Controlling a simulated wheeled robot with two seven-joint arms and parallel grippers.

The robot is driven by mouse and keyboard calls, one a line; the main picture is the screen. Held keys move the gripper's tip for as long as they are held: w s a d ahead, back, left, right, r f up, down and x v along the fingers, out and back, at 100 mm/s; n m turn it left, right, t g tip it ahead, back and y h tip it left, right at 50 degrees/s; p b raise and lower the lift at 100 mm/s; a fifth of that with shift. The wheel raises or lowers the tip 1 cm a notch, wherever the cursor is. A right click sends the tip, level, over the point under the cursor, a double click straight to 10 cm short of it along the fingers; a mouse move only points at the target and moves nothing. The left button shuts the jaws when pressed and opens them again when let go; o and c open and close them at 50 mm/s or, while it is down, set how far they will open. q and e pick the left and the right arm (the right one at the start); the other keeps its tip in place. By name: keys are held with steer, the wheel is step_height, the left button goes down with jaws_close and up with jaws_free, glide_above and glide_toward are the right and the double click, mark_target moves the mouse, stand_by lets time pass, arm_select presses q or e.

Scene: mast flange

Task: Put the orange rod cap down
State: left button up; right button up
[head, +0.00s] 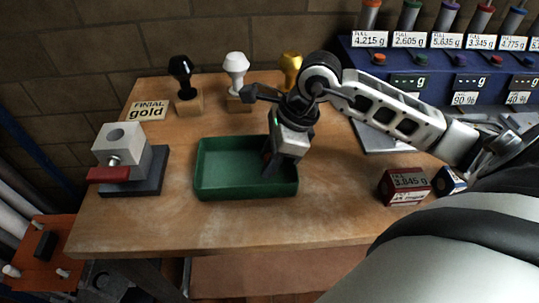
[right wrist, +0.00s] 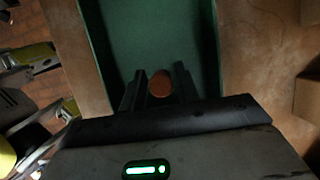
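The orange rod cap (right wrist: 160,84) shows in the right wrist view as a small round disc between the fingertips of my right gripper (right wrist: 159,88). The fingers flank it closely and appear closed on it. In the head view my right gripper (head: 270,164) points down into the right part of the green tray (head: 222,194), and the cap is hidden there. The tray floor (right wrist: 150,35) looks empty apart from the cap. Whether the cap touches the floor is not clear. My left gripper is not in view.
A grey block in a red-handled vise (head: 124,165) stands left of the tray. Black (head: 182,75), white (head: 236,70) and gold (head: 291,68) finials stand behind it. A dark red labelled box (head: 403,187) sits to the right. The wooden table (head: 190,225) is clear in front.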

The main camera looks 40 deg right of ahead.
steer(key=shift+o, duration=0.9)
steer(key=shift+r, duration=0.1)
steer(key=shift+r+p, duration=0.2)
steer(key=shift+p, duration=0.1)
steer(key=v, duration=1.1)
steer(key=shift+d+r+b, duration=0.15)
steer(key=shift+r+b, duration=0.2)
steer(key=shift+s, duration=0.1)
